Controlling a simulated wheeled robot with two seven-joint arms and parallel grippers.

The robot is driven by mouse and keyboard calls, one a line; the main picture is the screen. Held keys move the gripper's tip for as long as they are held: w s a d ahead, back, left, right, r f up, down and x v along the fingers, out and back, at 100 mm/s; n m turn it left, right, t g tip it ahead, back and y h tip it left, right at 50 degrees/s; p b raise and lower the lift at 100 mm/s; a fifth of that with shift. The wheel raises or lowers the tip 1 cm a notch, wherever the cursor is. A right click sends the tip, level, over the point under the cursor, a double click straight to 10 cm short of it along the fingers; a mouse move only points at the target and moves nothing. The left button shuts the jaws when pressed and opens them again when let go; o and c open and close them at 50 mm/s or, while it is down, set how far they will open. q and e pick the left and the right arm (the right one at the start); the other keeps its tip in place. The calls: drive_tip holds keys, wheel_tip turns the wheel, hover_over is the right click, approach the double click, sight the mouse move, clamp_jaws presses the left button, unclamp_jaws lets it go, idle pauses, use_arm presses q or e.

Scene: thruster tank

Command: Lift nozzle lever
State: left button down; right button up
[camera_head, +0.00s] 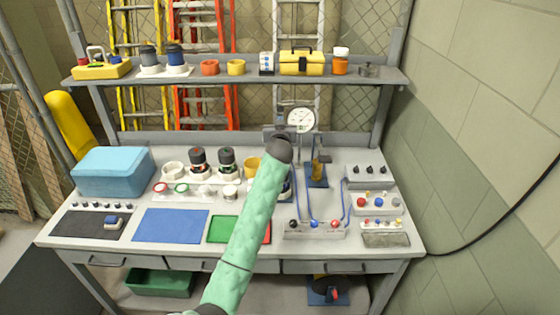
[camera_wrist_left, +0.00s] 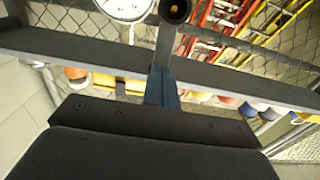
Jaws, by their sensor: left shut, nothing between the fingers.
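My left arm reaches up the middle of the head view, and its dark wrist end is in front of the rig with the round white gauge (camera_head: 301,119). My left gripper (camera_wrist_left: 162,75) is shut and empty, its dark palm filling the bottom of the left wrist view. A dark round end with a hole (camera_wrist_left: 174,10) shows just past the fingers; I cannot tell whether they touch it. The gauge also shows at the top of the left wrist view (camera_wrist_left: 122,8). I cannot make out the nozzle lever clearly; my arm hides part of the rig. My right gripper is not in view.
The grey workbench (camera_head: 125,236) holds a light blue box (camera_head: 112,172), cups, coloured mats and button panels. A blue stand (camera_head: 317,177) is right of my arm. A grey shelf (camera_head: 240,79) with tools and pots runs above. A tiled wall (camera_head: 475,150) is at the right.

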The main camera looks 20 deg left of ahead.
sight(281, 110)
use_arm(q)
drive_tip(key=shift+r+x, duration=0.15)
drive_tip(key=shift+x, duration=0.6)
drive_tip(key=shift+r+x, duration=0.2)
drive_tip(key=shift+x, duration=0.5)
drive_tip(key=shift+b+x, duration=0.9)
drive_tip(key=shift+x, duration=0.35)
drive_tip(key=shift+w+r, duration=0.2)
drive_tip(key=shift+w, duration=0.15)
drive_tip(key=shift+s+r, duration=0.1)
drive_tip(key=shift+s, duration=0.2)
drive_tip(key=p+v, duration=0.1)
drive_tip(key=v, duration=0.5)
drive_tip(key=shift+s, duration=0.25)
